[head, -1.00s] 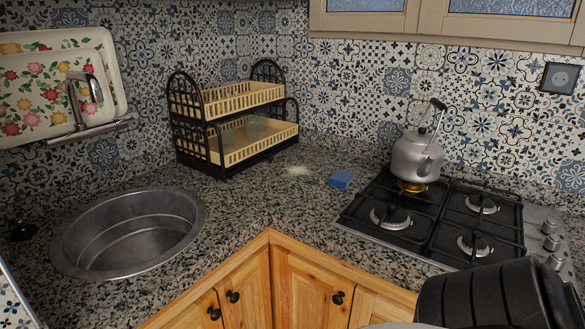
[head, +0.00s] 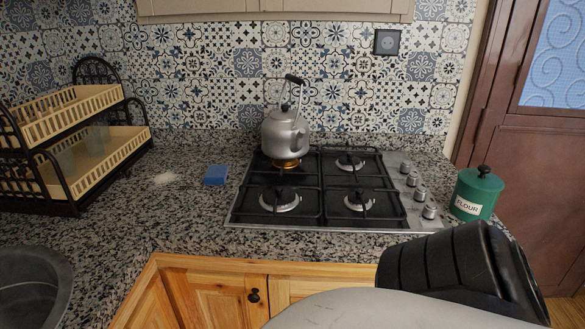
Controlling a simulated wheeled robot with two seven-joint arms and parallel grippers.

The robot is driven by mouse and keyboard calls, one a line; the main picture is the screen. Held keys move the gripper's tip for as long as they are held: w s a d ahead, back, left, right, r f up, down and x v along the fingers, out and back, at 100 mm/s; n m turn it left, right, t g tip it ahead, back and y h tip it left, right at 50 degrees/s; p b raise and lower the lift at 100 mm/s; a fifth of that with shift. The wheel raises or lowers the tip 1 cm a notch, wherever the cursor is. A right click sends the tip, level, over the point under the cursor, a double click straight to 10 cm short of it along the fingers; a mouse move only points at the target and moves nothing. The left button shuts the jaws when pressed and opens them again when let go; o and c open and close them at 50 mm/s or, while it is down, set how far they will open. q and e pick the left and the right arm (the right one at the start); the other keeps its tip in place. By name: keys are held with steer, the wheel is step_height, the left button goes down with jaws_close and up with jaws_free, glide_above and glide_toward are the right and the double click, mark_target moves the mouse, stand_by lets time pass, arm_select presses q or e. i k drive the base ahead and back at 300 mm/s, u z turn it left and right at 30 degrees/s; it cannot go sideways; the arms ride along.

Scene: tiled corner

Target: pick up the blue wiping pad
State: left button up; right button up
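The blue wiping pad (head: 216,175) lies on the granite counter, just left of the gas hob and right of a pale patch of crumbs or powder (head: 164,178). Nothing touches it. A black ribbed part of my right arm shows at the lower right, well apart from the pad, but its gripper fingers are not visible. My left gripper is not in view.
A kettle (head: 285,133) stands on the hob's back left burner, which glows orange. The hob (head: 310,222) is right of the pad, and a green flour canister (head: 476,193) stands farther right. A two-tier dish rack (head: 62,178) stands left, above the sink (head: 35,290).

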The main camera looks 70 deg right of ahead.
mark_target(216, 174)
steer(key=z, duration=2.3)
